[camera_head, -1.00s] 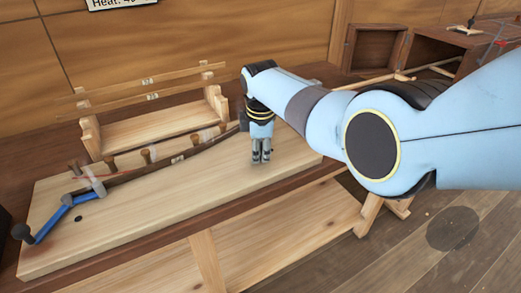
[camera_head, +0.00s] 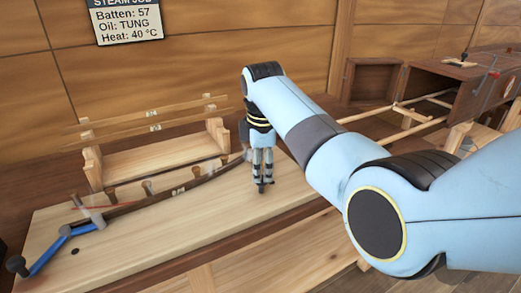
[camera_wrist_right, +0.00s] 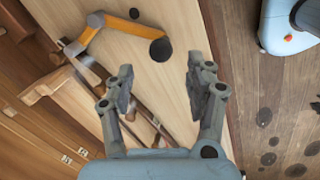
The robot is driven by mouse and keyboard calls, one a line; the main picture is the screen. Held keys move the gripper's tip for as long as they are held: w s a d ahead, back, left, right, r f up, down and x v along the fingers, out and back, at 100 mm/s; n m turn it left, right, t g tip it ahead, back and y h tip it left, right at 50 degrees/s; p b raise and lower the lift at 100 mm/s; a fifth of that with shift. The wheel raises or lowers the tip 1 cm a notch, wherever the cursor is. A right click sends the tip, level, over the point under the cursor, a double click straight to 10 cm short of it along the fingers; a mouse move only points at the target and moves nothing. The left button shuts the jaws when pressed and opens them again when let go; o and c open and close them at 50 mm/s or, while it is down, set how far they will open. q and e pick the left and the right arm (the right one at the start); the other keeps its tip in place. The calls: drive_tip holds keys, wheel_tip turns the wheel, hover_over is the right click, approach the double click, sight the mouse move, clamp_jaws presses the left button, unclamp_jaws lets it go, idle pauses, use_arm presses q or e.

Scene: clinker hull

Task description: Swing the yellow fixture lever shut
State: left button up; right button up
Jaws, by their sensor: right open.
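In the right wrist view, the yellow fixture lever (camera_wrist_right: 126,26) lies over the pale board (camera_wrist_right: 175,85), with a round black knob (camera_wrist_right: 160,50) at its free end. Its other end meets a grey joint (camera_wrist_right: 95,20) beside the batten's end, and its bar stands out from the batten at an angle. The lever is hidden behind my right arm in the head view. My right gripper (camera_head: 262,187) hangs over the board. In the wrist view its fingers (camera_wrist_right: 160,90) are apart, with nothing between them, and the knob is beyond the fingertips. My left gripper is out of view.
A blue lever (camera_head: 50,253) with a dark knob is at the board's left end. The curved brown batten (camera_head: 180,188) runs along wooden pegs. A wooden rack (camera_head: 155,152) holds battens behind it. The board's front right area is clear.

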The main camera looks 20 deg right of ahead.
drive_tip(key=r, duration=0.2)
drive_tip(key=s+r, duration=0.1)
drive_tip(key=r, duration=0.2)
drive_tip(key=shift+a, duration=0.2)
drive_tip(key=s+d+f+m+g+b, duration=0.1)
drive_tip(key=s+d+f+g+b, duration=0.15)
drive_tip(key=s+f, duration=0.85)
drive_tip(key=s+d+f+g+b, duration=0.1)
drive_tip(key=s+d+f+b, duration=0.15)
drive_tip(key=s+f, duration=0.9)
drive_tip(key=s+d+f+m+g+b, duration=0.15)
drive_tip(key=s+f+b, duration=0.35)
drive_tip(key=f, duration=1.2)
drive_tip(key=s+d+f+m+t+b, duration=0.1)
drive_tip(key=s+d+f+m+b, duration=0.1)
drive_tip(key=s+f+m, duration=0.4)
drive_tip(key=s+d+f+m+t+b, duration=0.2)
drive_tip(key=s+d+f+m, duration=0.2)
drive_tip(key=s+f, duration=1.1)
drive_tip(key=s+m, duration=0.3)
drive_tip(key=s, duration=0.5)
drive_tip(key=shift+s+d+t, duration=0.15)
drive_tip(key=shift+s+t, duration=0.1)
drive_tip(key=shift+t, duration=0.05)
drive_tip(key=shift+f+b, duration=0.1)
drive_tip(key=shift+b, duration=0.2)
